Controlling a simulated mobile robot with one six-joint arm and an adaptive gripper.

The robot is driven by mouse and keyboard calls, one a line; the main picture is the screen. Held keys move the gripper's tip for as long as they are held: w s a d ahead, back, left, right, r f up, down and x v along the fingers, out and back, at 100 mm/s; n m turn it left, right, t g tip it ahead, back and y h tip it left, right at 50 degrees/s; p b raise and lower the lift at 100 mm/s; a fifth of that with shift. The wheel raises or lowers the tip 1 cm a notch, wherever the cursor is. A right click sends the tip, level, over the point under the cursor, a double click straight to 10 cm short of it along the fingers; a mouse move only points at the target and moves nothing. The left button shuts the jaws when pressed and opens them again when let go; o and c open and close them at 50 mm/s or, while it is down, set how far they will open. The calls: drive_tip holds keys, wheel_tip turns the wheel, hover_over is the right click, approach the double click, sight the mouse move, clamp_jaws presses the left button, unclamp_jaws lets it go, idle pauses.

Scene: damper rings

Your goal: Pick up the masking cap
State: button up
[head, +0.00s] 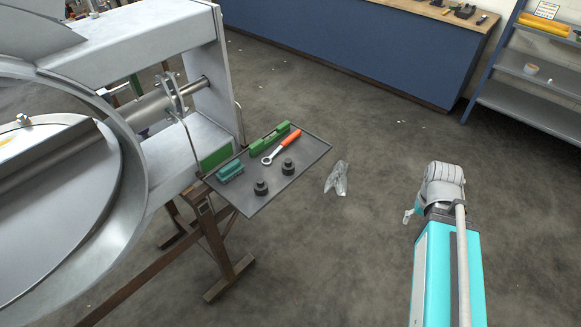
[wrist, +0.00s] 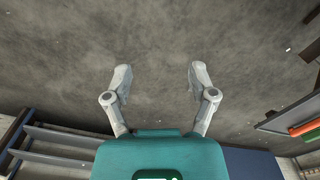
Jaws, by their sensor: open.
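Two small dark, round, stepped pieces stand on the grey tray (head: 250,203) in the head view: a front one (head: 261,187) and a back one (head: 288,166). They look alike, and I cannot tell which is the masking cap. My gripper (wrist: 161,74) is open and empty in the wrist view, its two grey fingers apart over bare floor.
The tray also holds a green brush (head: 230,171), a green block-like tool (head: 269,139) and an orange-handled ratchet (head: 282,147). A large metal duct housing (head: 180,150) borders it at left. Crumpled clear plastic (head: 337,178) lies on the floor. Open floor separates tray and arm.

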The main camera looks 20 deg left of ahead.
drive_tip(key=n+t+b, duration=1.3)
drive_tip(key=n+t, duration=0.1)
drive_tip(key=n, duration=2.1)
approach(288, 160)
drive_tip(key=shift+h, duration=0.4)
drive_tip(key=v, duration=0.4)
drive_tip(key=shift+w+a+r, duration=0.15)
drive_tip(key=shift+a+r, duration=0.1)
drive_tip(key=shift+a, duration=0.1)
drive_tip(key=shift+g, duration=0.3)
drive_tip(key=b+x, duration=0.2)
drive_tip(key=x, duration=0.6)
drive_tip(key=shift+b, duration=0.35)
drive_tip(key=shift+w+f, duration=0.1)
drive_tip(key=shift+w, duration=0.25)
